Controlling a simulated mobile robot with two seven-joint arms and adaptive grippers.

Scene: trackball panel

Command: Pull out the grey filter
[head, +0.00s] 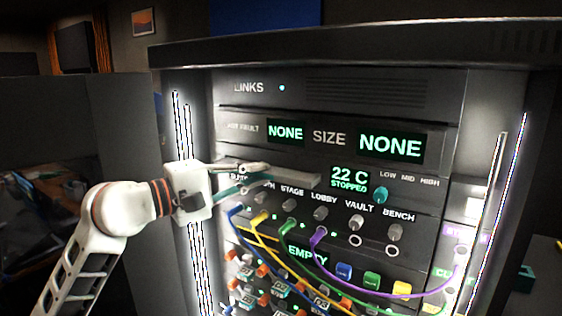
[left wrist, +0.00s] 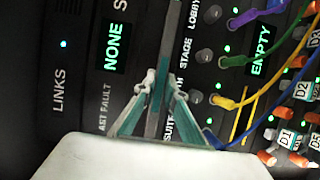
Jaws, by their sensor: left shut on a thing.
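The grey filter (head: 298,178) is a flat grey bar at the panel, left of the green "22 C STOPPED" display. My left gripper (head: 264,173) is at its left end, one finger above and one below, shut on it. In the left wrist view the filter (left wrist: 169,42) runs as a long grey strip between the two teal-padded fingers (left wrist: 161,82). The fingers hide part of it. I cannot tell how far it stands out from its slot. My right gripper is not in view.
Below are a row of knobs (head: 320,213) and blue, yellow, green and purple cables (head: 345,247) hanging in front of the panel. Displays reading "NONE" (head: 390,146) are above. A lit cabinet side (head: 187,130) stands close to my left wrist.

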